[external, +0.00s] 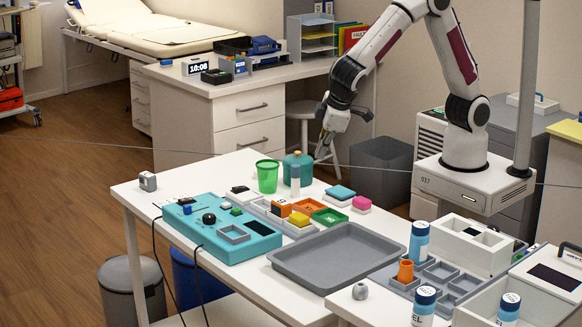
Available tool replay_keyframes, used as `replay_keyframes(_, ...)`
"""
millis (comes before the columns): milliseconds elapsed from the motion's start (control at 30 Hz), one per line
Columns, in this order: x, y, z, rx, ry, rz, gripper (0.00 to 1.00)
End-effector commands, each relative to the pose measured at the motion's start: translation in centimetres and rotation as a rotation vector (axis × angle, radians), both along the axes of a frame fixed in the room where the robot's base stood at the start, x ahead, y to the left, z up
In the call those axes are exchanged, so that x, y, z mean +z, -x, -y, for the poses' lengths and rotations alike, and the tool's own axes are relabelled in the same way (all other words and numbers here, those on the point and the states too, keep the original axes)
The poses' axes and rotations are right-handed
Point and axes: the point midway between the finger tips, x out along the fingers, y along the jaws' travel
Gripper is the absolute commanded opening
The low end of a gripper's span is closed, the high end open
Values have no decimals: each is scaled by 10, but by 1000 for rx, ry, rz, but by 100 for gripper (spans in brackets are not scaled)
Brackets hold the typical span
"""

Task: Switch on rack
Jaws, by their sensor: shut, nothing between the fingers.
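My gripper (324,152) is shut and empty. It hangs in the air above the back right of the white table, above and to the right of the teal bottle. I cannot tell for sure which thing is the rack. A grey compartment rack (463,284) stands at the right with an orange cup (405,271) and white-and-blue bottles (419,243) in or beside it. A teal control panel (262,245) lies at the table's left. It carries a blue switch-like part (187,207), a black knob (209,218) and a dark screen (258,228). The switch position is too small to tell.
A grey tray (340,262) is empty on the table's front. A green cup (267,177) and a teal bottle (298,171) stand behind small coloured blocks and bins (328,217). A white box (472,246) stands right of the tray. Thin cables hang from the panel's front.

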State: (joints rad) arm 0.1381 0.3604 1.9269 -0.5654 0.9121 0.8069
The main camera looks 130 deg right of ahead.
Motion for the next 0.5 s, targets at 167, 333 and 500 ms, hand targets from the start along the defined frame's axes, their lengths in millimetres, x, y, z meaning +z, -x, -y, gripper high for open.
replay_keyframes(167, -14, -21, 19, -89, 55, 36, 0)
replay_keyframes(333, -24, -41, 36, -178, 108, 89, 0)
replay_keyframes(500, -31, -59, 52, -264, 157, 154, 0)
